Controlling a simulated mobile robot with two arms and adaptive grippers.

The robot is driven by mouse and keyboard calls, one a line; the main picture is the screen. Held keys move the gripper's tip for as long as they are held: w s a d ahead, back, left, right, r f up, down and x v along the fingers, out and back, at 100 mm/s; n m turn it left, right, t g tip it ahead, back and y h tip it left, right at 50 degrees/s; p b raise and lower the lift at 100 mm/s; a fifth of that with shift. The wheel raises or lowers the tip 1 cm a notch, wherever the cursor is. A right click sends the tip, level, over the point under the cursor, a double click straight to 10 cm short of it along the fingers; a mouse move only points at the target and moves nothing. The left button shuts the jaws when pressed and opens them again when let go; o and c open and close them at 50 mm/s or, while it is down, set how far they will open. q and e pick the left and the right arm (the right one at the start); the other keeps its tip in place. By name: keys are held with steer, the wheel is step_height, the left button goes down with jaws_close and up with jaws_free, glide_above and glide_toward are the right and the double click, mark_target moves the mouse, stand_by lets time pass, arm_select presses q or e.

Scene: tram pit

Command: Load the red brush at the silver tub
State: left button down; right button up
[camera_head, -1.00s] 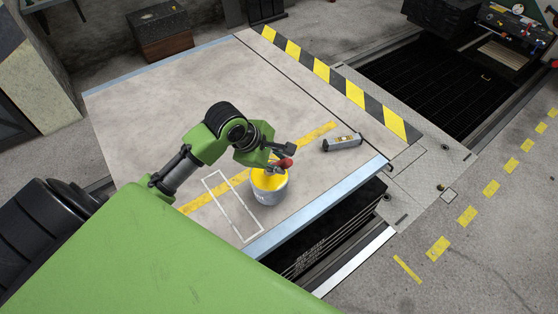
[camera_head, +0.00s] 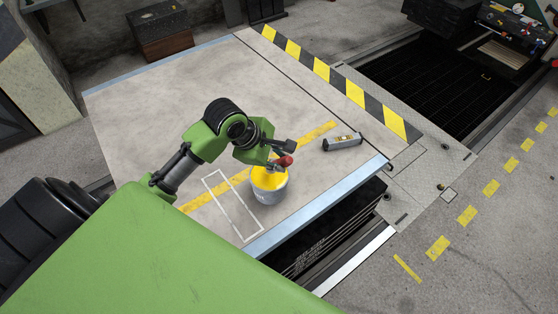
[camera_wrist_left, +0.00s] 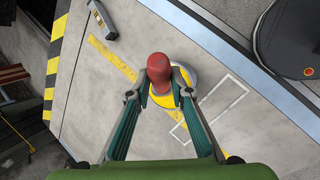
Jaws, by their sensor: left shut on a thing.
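The silver tub (camera_head: 268,191) stands upright on the platform near its front edge, with yellow contents showing at its top. In the left wrist view the tub (camera_wrist_left: 185,76) is partly hidden behind the brush. The red brush (camera_head: 284,161) is above the tub's opening; its red handle (camera_wrist_left: 158,68) sits between the fingers in the left wrist view. My left gripper (camera_wrist_left: 158,92) is shut on the red brush. In the head view the gripper (camera_head: 281,154) is over the tub. The brush's lower end is hidden, so I cannot tell whether it touches the yellow contents. My right gripper is out of view.
A grey box-shaped object (camera_head: 342,143) lies on the platform to the right of the tub. A white outlined rectangle (camera_head: 233,205) is marked left of the tub. The platform's front edge (camera_head: 320,209) drops to a dark gap. The platform's far left area is clear.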

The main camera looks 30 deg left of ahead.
arm_select(q)
steer(key=shift+r, duration=3.1)
steer(key=shift+d+f, duration=0.1)
